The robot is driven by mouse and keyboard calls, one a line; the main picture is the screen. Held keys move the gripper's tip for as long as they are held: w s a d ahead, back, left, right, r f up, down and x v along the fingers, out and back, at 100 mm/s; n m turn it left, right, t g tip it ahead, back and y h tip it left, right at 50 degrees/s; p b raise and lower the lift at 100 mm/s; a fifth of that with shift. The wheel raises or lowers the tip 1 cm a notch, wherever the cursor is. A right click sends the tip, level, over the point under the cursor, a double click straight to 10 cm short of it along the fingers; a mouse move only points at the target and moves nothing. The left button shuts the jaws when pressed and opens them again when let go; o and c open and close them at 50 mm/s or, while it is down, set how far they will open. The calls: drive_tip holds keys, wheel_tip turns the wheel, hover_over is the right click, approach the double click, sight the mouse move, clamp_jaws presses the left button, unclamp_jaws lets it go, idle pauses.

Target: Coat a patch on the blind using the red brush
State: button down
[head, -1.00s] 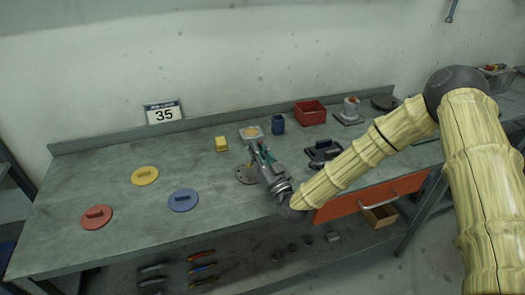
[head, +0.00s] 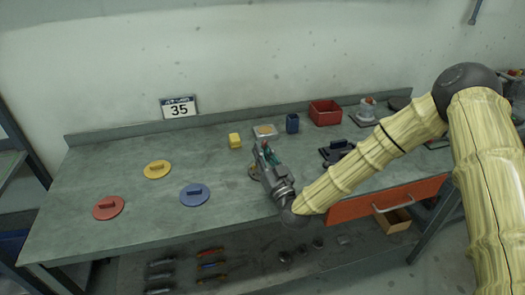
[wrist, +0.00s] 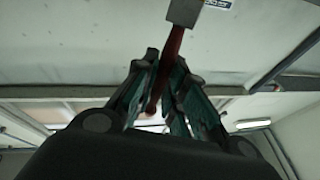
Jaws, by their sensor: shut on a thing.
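My gripper (head: 263,154) is over the middle of the bench. In the wrist view its fingers (wrist: 168,95) are shut on the red handle of the brush (wrist: 172,48). The brush has a pale metal-grey part (wrist: 184,12) beyond the handle, cut off by the frame's top; its bristle tip is not visible. In the head view the brush is hidden or too small to make out. A round flange-like disc (head: 253,173), which looks like the blind, lies flat on the bench and is mostly covered by my gripper. I cannot tell whether the brush touches it.
Yellow (head: 157,169), red (head: 108,207) and blue (head: 195,194) handled discs lie left. A black fixture (head: 337,151) stands right.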

drive_tip(key=shift+d+b, duration=1.05)
drive_tip(key=shift+d, duration=2.35)
drive_tip(key=s+a+b, duration=0.1)
drive_tip(key=a+b, duration=0.1)
drive_tip(key=a, duration=0.4)
drive_tip(key=shift+a, duration=0.25)
drive_tip(key=shift+s+f, duration=0.1)
drive_tip(key=shift+r+p, duration=1.1)
drive_tip(key=shift+r, duration=1.95)
drive_tip(key=shift+r, duration=0.15)
drive_tip(key=shift+r+p, duration=0.4)
drive_tip(key=shift+r, duration=0.95)
